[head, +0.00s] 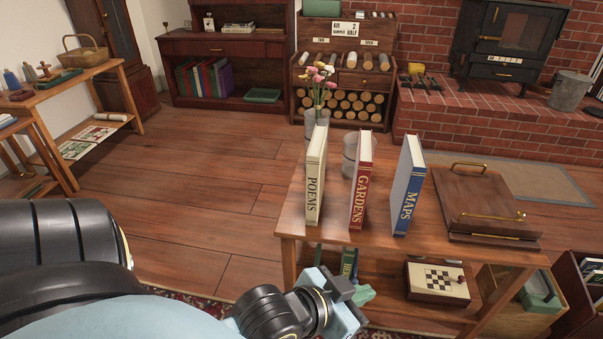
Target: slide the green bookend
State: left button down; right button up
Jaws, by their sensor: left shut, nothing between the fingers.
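My left gripper (354,298) is at the bottom middle of the head view, low in front of the wooden table's lower shelf. It is shut and seen partly from behind. A pale green piece (364,294) shows right at its fingertips; I cannot tell whether this is the green bookend or part of the gripper, nor whether anything touches. Just behind, dark green books (349,262) stand on the lower shelf, partly hidden by the tabletop and the gripper. My right gripper is not in view.
A chessboard box (437,283) sits on the lower shelf, right of the gripper. The floor to the left is clear.

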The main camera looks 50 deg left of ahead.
aim_at(318, 250)
jog(key=u, duration=0.7)
jog(key=i, duration=0.45)
jog(key=u, duration=0.05)
